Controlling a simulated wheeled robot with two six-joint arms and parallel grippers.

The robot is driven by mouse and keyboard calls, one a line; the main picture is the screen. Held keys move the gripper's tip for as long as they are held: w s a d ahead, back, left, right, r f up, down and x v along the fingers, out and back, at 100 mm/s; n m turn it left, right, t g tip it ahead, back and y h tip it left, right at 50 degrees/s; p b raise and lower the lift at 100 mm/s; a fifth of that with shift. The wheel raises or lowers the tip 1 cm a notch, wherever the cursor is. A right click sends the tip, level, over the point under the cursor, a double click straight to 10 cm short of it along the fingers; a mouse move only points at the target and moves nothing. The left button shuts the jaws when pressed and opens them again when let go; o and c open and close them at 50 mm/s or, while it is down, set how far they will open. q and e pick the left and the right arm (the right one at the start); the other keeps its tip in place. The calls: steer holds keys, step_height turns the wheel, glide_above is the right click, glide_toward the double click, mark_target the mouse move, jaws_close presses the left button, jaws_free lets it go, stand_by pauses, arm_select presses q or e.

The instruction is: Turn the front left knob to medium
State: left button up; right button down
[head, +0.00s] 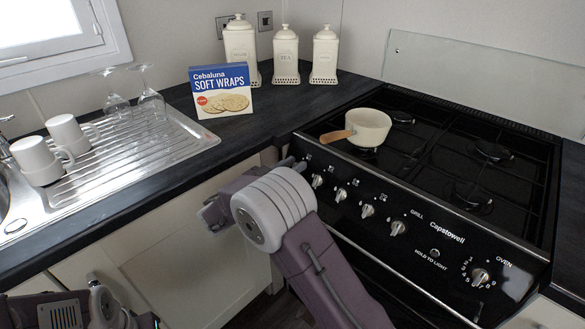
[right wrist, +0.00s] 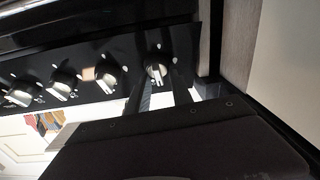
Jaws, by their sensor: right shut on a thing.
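The black cooker's control panel (head: 430,232) carries a row of silver knobs. My right gripper (head: 293,164) is at the left end of this row, mostly hidden behind my own arm in the head view. In the right wrist view, its two dark fingers (right wrist: 158,86) stand on either side of the end knob (right wrist: 157,70), the one nearest the pale cabinet side, and are shut on it. The knob's pale grip bar shows between the fingertips; its exact setting is too small to read. Of my left arm only parts show at the bottom left; its fingers are not visible.
Neighbouring knobs (head: 317,181) sit close to the right of the gripper. A cream saucepan (head: 369,127) with a wooden handle stands on the hob's left side. A wraps box (head: 221,92), canisters (head: 285,55) and a drainer with mugs (head: 66,132) stand on the worktop.

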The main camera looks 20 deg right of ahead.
steer(key=n+b, duration=0.1)
steer(key=n, duration=0.1)
steer(key=n+t+y+b, duration=0.1)
steer(key=n, duration=0.1)
steer(key=shift+f+t, duration=0.2)
steer(key=shift+t, duration=0.1)
steer(key=n+y+b, duration=0.1)
steer(key=n, duration=0.3)
steer(key=n+t+y+b, duration=0.1)
steer(key=n+y, duration=0.1)
steer(key=n, duration=0.2)
steer(key=shift+w+a+t, duration=0.15)
steer(key=shift+w+t, duration=0.05)
steer(key=shift+t, duration=0.1)
steer(key=shift+a+f+n+g+y+p, duration=0.1)
steer(key=shift+n+g+y+p, duration=0.3)
steer(key=shift+n+y+p, duration=0.95)
steer(key=shift+f+n+g+y+p, duration=0.15)
steer(key=shift+n+g+y+p, duration=0.25)
steer(key=shift+n+p, duration=1.85)
steer(key=shift+a+f+n+g+y+p, duration=0.1)
steer(key=shift+n+g+y+p, duration=0.5)
steer(key=shift+n, duration=2.3)
steer(key=shift+y, duration=0.25)
